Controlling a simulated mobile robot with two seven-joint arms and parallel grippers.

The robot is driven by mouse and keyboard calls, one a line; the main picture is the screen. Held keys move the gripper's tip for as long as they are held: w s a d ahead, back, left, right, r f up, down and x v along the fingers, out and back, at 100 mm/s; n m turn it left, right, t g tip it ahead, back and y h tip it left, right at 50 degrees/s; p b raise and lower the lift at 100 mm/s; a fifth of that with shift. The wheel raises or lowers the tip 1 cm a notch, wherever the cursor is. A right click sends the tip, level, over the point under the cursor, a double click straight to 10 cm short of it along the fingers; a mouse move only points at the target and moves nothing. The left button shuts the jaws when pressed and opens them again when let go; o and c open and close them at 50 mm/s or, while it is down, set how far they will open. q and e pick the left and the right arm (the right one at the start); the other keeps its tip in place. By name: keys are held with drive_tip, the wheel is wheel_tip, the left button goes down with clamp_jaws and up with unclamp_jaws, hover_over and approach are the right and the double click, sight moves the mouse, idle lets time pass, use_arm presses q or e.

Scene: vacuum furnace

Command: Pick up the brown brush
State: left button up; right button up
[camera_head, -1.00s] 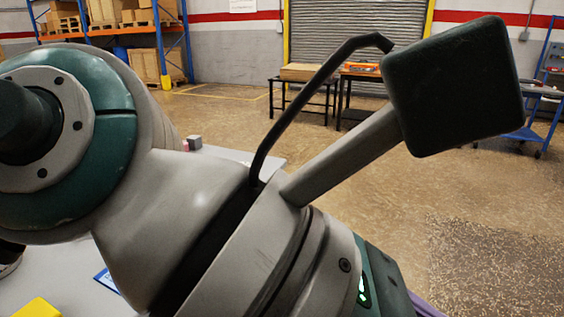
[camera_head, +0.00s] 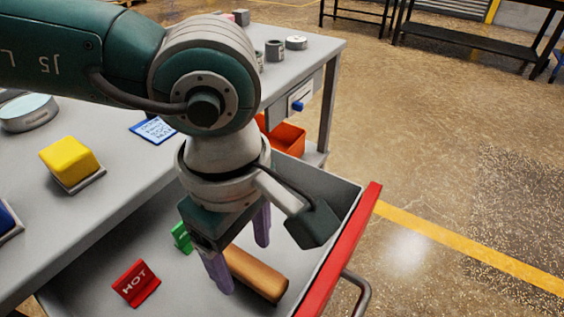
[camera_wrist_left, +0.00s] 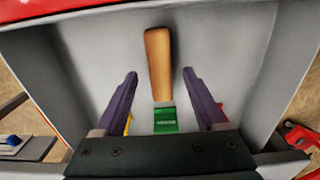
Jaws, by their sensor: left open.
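The brown brush shows as a rounded wooden handle (camera_head: 258,274) lying in the open grey drawer; in the left wrist view its handle (camera_wrist_left: 158,62) runs lengthwise between the fingers. My left gripper (camera_head: 242,267) points down into the drawer over the handle. Its two purple fingers are apart, one on each side of the handle, and it is open and empty in the left wrist view (camera_wrist_left: 160,75). The brush's inner end is hidden by the gripper in the head view. A green lettered piece (camera_wrist_left: 165,118) lies at that end. My right gripper is not in view.
The drawer has a red front edge (camera_head: 343,245) and raised grey walls. A red HOT sign (camera_head: 135,283) lies in it. A yellow block (camera_head: 70,163) and a blue card (camera_head: 152,129) are on the table. An orange bin (camera_head: 288,138) stands behind the drawer.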

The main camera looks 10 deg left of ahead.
use_arm(q)
wheel_tip(320, 180, down, 3)
drive_tip(key=shift+r, duration=0.2)
clamp_jaws()
idle(0.5)
